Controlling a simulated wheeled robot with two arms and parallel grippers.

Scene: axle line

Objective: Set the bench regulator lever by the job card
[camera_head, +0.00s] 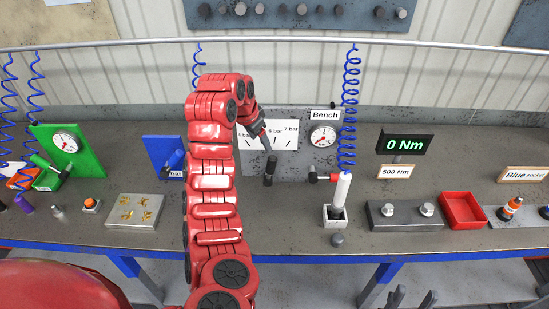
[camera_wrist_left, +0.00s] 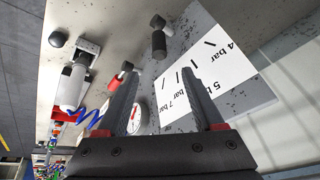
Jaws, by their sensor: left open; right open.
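The bench regulator is a grey panel (camera_head: 305,169) with a "Bench" label, a round gauge (camera_head: 322,136) and a white scale plate (camera_head: 285,134) marked from 4 to 7 bar. Its lever, with a black handle (camera_head: 269,171), sits below the scale; it also shows in the left wrist view (camera_wrist_left: 159,42). I cannot tell its exact setting. My left gripper (camera_head: 264,138) is open in front of the scale, above the lever, with nothing between its fingers (camera_wrist_left: 160,75). A small card (camera_head: 175,174) reads "bar"; my left arm hides its number. My right gripper (camera_head: 412,298) is open at the bottom edge.
A white cylinder in a holder (camera_head: 333,216) stands right of the lever, near a red fitting (camera_head: 322,177). A red tray (camera_head: 462,209), a "0 Nm" display (camera_head: 404,142) and a "500 Nm" card (camera_head: 396,171) are further right. A green gauge panel (camera_head: 83,151) stands left.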

